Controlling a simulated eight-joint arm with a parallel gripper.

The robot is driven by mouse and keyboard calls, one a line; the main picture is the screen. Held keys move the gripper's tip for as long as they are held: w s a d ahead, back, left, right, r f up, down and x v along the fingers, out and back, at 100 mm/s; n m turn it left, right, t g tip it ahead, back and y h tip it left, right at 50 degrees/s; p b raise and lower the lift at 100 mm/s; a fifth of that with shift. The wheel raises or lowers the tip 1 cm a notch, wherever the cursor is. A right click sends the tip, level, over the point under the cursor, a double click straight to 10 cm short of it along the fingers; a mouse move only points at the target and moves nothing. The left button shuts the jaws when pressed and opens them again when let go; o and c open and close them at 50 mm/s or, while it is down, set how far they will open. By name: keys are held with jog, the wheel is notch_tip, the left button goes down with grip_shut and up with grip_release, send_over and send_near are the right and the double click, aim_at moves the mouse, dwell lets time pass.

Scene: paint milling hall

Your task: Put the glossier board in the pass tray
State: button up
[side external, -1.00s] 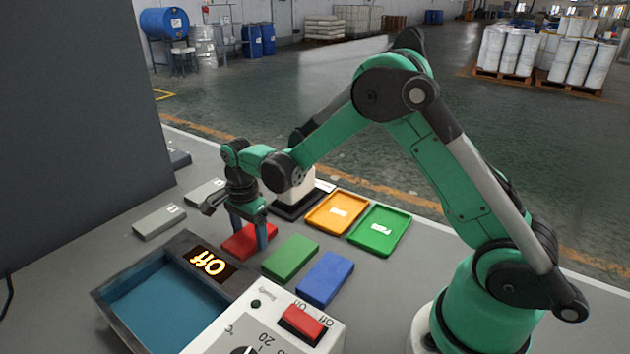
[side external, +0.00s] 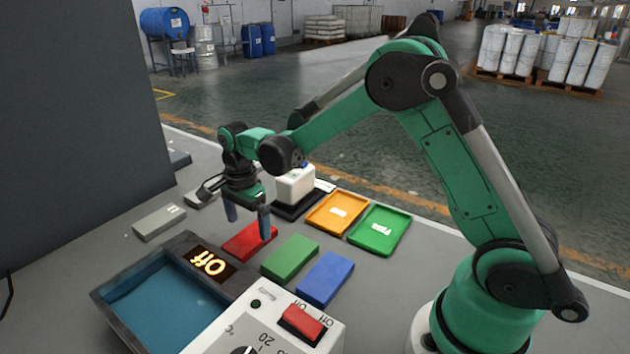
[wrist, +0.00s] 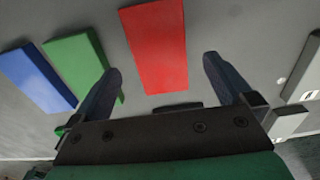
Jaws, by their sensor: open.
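My gripper (side external: 248,228) is open and empty, just above the red board (side external: 243,243), its fingers apart. In the wrist view the red board (wrist: 157,48) lies ahead, between the lines of my fingers (wrist: 162,78). The green board (side external: 290,257) and blue board (side external: 325,279) lie flat beside it. Two grey boards with small white labels lie farther left, one in front (side external: 159,222) and one partly behind my gripper (side external: 203,195). I cannot tell which board is glossier.
A blue-lined bath (side external: 105,303) with an "Off" display and a white control box (side external: 262,327) with a red switch stand in front. A white device on a black base (side external: 295,187) stands behind the boards. A dark panel (side external: 80,120) rises at left.

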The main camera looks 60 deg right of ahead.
aim_at(253, 240)
jog(key=shift+n+t, duration=0.4)
jog(key=shift+n, duration=0.5)
jog(key=r, duration=0.2)
jog(key=s+r, duration=0.1)
jog(key=r, duration=0.1)
jog(key=shift+a+r, duration=0.1)
jog(key=shift+r, duration=0.3)
jog(key=s+r+n+t, duration=0.2)
jog(key=s+n+t, duration=0.1)
jog(key=s+n, duration=0.3)
jog(key=s+a+r+n+t, duration=0.1)
jog(key=s+r+n+t, duration=0.2)
jog(key=s+n, duration=0.3)
jog(key=n, duration=0.4)
jog(key=shift+s+r, duration=0.2)
jog(key=shift+r, duration=0.15)
